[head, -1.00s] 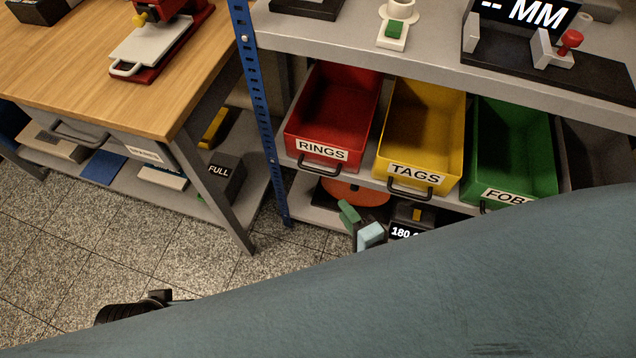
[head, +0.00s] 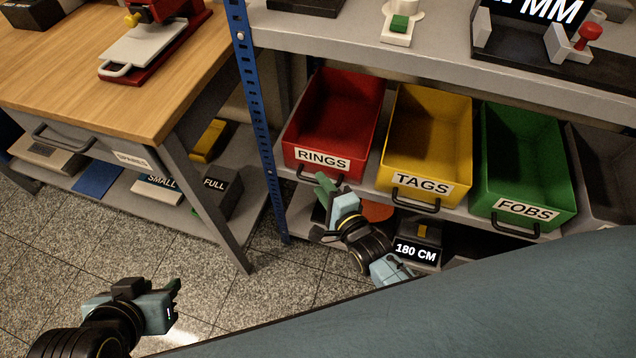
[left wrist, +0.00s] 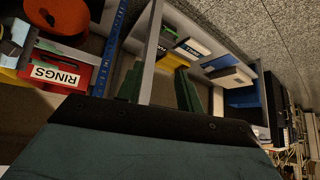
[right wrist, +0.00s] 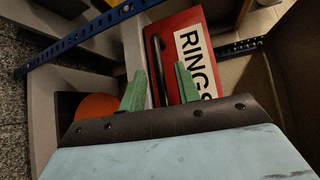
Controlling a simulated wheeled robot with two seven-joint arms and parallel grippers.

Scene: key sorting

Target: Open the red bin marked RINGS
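The red bin marked RINGS (head: 331,115) sits on the shelf, level with the bins beside it, its black handle (head: 310,173) below the label. My right gripper (head: 323,188) is just under and in front of that handle, with its green fingers apart. In the right wrist view the handle (right wrist: 156,62) shows between the two open fingers (right wrist: 160,88), beside the RINGS label. I cannot tell whether they touch it. My left gripper (head: 176,294) is low over the floor, far from the bin. In the left wrist view its fingers (left wrist: 159,88) are apart and empty.
A yellow TAGS bin (head: 425,130) and a green FOBS bin (head: 522,158) stand right of the red one. A blue post (head: 259,105) stands to its left. A 180 CM display (head: 417,252) is below. The floor (head: 225,290) in front is clear.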

